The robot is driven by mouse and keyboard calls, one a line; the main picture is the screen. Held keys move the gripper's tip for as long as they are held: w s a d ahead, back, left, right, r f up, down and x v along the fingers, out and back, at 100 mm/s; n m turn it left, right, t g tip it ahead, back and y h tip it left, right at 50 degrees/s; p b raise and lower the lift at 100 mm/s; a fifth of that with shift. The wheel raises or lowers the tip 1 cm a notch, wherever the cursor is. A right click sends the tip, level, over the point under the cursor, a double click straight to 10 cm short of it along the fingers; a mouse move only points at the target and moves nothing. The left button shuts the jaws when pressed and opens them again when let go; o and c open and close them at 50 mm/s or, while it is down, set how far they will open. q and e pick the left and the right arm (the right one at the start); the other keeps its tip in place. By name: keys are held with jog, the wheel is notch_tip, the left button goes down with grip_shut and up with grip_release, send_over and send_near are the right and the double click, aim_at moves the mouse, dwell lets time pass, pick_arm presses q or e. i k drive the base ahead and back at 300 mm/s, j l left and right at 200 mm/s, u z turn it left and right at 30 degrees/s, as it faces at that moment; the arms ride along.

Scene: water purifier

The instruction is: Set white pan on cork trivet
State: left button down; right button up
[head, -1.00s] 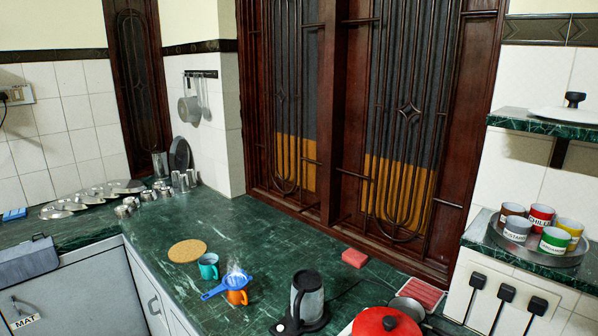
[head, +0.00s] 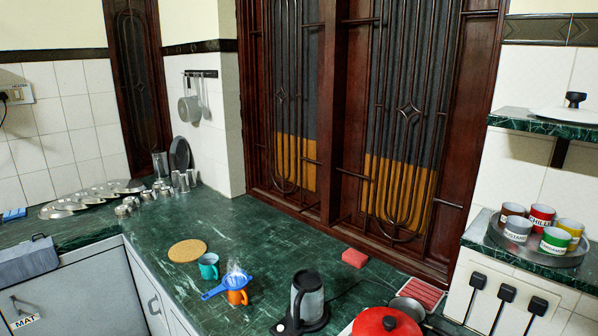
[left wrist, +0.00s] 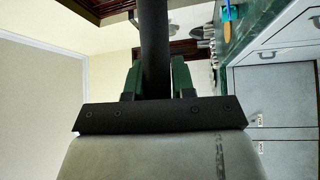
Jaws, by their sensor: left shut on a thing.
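The round cork trivet (head: 187,251) lies bare on the green counter in the head view, left of a teal mug. My left gripper (left wrist: 154,78) shows in the left wrist view, its green fingers shut on a black handle (left wrist: 154,40) that runs up out of the picture. What the handle belongs to is outside the frame, so I cannot see the white pan's body. Neither of my grippers shows in the head view.
Near the trivet stand the teal mug (head: 208,266) and an orange mug (head: 238,297) with a blue strainer (head: 232,284) on it. A kettle (head: 306,298) and red lid (head: 386,324) are nearer right. Counter behind the trivet is clear, with steel cups (head: 160,188) further back.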

aim_at(168, 253)
jog(key=j, duration=1.1)
jog(key=i+j, duration=0.3)
jog(key=i+j+z, duration=0.1)
jog(key=i+j, duration=0.15)
jog(key=j, duration=0.25)
jog(key=i+j, duration=0.3)
jog(key=i+j+z, duration=0.1)
jog(key=i+j, duration=0.15)
jog(key=j, duration=0.25)
jog(key=i+j, duration=0.15)
jog(key=i, duration=0.45)
